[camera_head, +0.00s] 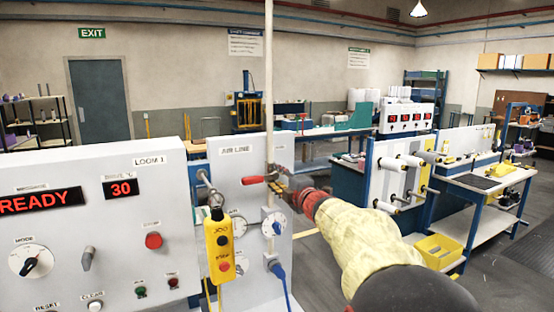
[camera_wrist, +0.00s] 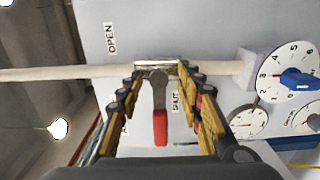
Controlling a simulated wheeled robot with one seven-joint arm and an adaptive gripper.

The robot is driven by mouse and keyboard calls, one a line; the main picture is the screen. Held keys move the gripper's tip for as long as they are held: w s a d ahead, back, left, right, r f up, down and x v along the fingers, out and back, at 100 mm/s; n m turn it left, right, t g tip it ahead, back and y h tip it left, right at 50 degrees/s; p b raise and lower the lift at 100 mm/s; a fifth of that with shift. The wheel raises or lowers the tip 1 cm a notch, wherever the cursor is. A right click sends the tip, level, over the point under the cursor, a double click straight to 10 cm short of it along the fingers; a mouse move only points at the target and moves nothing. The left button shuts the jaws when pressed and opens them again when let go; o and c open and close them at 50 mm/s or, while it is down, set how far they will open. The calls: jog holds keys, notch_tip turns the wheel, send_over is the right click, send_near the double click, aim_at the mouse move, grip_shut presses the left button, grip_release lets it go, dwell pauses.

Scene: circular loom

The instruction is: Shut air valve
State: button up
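The air valve has a red-gripped lever (camera_head: 253,180) on the vertical pipe of the AIR LINE panel (camera_head: 236,163). The lever points left, crosswise to the pipe. In the wrist view its red grip (camera_wrist: 160,128) sits between my fingers, beside a SHUT label (camera_wrist: 176,102); an OPEN label (camera_wrist: 110,38) is across the pipe. My gripper (camera_wrist: 161,76) is open, with its fingers on either side of the lever and gaps to the grip. In the head view my gripper (camera_head: 281,188) is just right of the lever, its fingers partly unclear against the panel.
A yellow pendant (camera_head: 220,250) hangs at the left, by the control cabinet (camera_head: 70,240) reading READY. A loom frame (camera_head: 400,180) stands to the right.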

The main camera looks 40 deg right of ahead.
jog(key=v, duration=0.7)
dwell(0.4)
jog(key=shift+c, duration=0.3)
dwell(1.0)
